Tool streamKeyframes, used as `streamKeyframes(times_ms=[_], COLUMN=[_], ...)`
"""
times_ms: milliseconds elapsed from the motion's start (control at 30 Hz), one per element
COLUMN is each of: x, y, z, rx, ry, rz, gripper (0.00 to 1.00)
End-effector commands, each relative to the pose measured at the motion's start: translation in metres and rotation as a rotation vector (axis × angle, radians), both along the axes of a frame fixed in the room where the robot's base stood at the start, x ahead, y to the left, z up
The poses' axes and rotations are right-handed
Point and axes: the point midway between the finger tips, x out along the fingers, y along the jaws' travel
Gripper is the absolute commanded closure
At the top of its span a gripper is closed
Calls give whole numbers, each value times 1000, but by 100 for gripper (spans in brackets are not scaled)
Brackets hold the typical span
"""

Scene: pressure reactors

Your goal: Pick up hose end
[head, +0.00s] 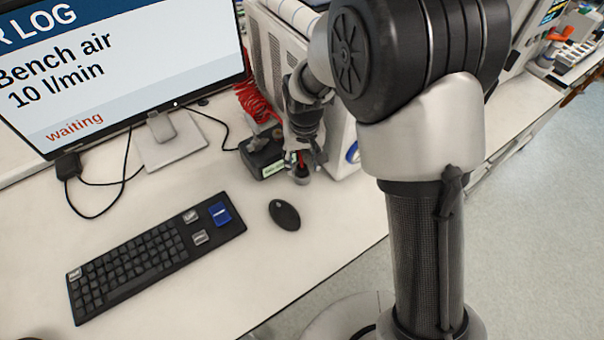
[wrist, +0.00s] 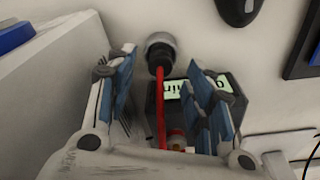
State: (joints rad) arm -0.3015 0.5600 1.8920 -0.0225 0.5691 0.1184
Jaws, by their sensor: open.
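The hose end shows in the wrist view as a black collar with a round metal tip (wrist: 160,42), with a thin red hose (wrist: 161,110) running from it. My gripper (wrist: 160,78) is open, with one blue-padded finger on each side of the hose end and visible gaps between. In the head view my gripper (head: 303,160) points down at the bench beside the black meter box (head: 262,158). The metal tip also shows just below the fingers in the head view (head: 301,176). Whether the tip touches the bench or sits in something is unclear.
The meter box with its lit display (wrist: 172,90) stands close to the right finger. A red coiled hose (head: 256,102) lies behind it. A white cabinet (head: 285,50) is close behind my gripper. A mouse (head: 284,214), keyboard (head: 150,258) and monitor (head: 120,60) occupy the bench.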

Motion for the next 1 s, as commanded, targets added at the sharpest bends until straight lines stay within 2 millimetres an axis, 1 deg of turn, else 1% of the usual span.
streamKeyframes(times_ms=[33, 133, 200, 367, 400, 1000], x=[1, 2, 3, 3, 3, 3], y=[1, 1, 1, 1, 1, 1], z=[-14, -26, -28, -27, -27, -27], rx=[0, 0, 0, 0, 0, 0], ry=[2, 2, 1, 0, 0, 0], rz=[0, 0, 0, 0, 0, 0], gripper=[52, 52, 52, 52, 53, 93])
